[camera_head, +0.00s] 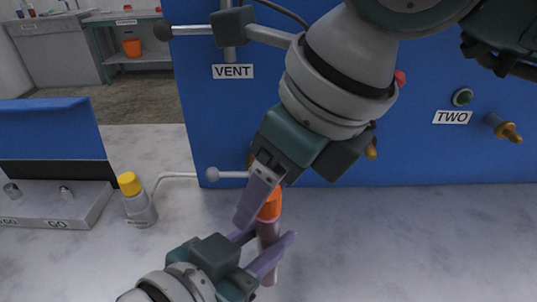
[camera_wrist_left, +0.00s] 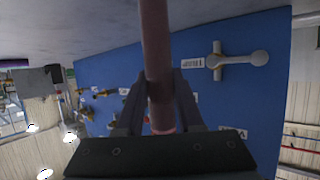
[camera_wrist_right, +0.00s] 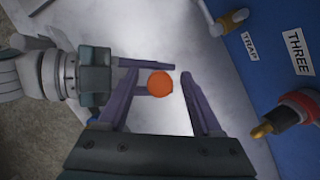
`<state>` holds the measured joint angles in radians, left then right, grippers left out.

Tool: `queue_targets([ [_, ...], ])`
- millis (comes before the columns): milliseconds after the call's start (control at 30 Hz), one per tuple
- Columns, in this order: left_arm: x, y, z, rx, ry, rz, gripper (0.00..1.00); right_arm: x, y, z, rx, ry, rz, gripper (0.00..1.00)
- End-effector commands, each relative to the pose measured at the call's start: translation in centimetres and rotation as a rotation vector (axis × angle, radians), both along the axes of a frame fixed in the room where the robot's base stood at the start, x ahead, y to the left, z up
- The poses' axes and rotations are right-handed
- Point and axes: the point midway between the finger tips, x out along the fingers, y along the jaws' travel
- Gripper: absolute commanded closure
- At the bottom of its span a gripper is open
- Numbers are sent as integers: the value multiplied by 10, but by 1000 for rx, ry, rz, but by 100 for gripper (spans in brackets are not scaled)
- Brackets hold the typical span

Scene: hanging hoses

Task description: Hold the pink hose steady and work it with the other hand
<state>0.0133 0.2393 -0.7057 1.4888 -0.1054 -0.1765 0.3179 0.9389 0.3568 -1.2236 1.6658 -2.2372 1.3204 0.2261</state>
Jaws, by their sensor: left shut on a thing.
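The pink hose (camera_head: 268,234) stands roughly upright in front of the blue panel, with an orange end (camera_head: 270,208) at its top. My left gripper (camera_head: 270,240) is shut on the hose just below the orange end; the left wrist view shows the hose (camera_wrist_left: 155,40) between its two fingers. My right gripper (camera_wrist_right: 160,78) comes down from above. In the right wrist view its fingers are spread, one on each side of the round orange end (camera_wrist_right: 159,84), with gaps visible. In the head view the right arm hides part of the panel behind.
The blue panel (camera_head: 220,130) carries labels VENT and TWO and a brass-tipped fitting (camera_head: 506,129) at right. A grey bottle with a yellow cap (camera_head: 138,203) and a GO / NO GO tray (camera_head: 45,207) stand at left. The counter at right is clear.

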Motion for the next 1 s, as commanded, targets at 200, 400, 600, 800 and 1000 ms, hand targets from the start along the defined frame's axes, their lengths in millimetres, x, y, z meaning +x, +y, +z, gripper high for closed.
queue_targets([
  [200, 0, 0, 0, 0, 0, 0, 100, 0, 0, 0, 0, 0, 0, 60],
  [400, 0, 0, 0, 1, 1, 0, 100, 0, 0, 0, 0, 0, 0, 82],
  [600, 0, 0, 0, 1, 1, 0, 100, 0, 0, 0, 0, 0, 0, 100],
  [800, 0, 0, 0, 1, 1, 0, 100, 0, 0, 1, 0, 0, 0, 55],
  [1000, 0, 0, 0, 1, 1, 0, 100, 0, 0, 1, 0, 0, 0, 33],
])
